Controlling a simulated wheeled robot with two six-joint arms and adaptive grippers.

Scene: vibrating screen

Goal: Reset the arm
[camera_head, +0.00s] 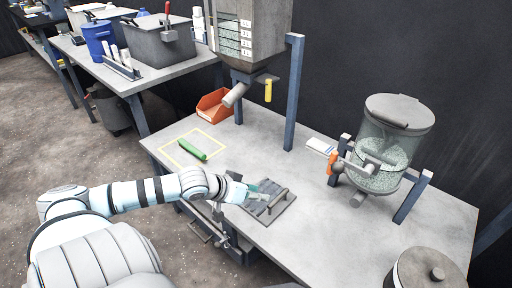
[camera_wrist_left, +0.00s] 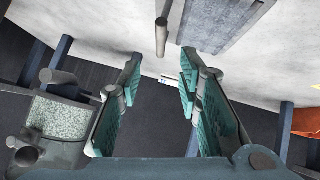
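My left gripper (camera_head: 262,192) reaches in from the left in the head view, at the dark grey plate (camera_head: 286,207) with a bar handle at the table's front edge. In the left wrist view, its teal-padded fingers (camera_wrist_left: 162,78) stand apart with nothing held between them. The plate (camera_wrist_left: 218,22) and the handle (camera_wrist_left: 162,36) show beyond the fingertips there. I cannot tell whether the gripper touches the plate or handle. My right gripper is in neither view.
A green object (camera_head: 193,149) lies in a yellow outlined square on the grey table (camera_head: 340,232). An orange bin (camera_head: 214,105) is behind it. A clear hopper (camera_head: 385,148) stands at right, a chute (camera_head: 236,95) at the back. A lidded drum (camera_head: 428,270) is at lower right.

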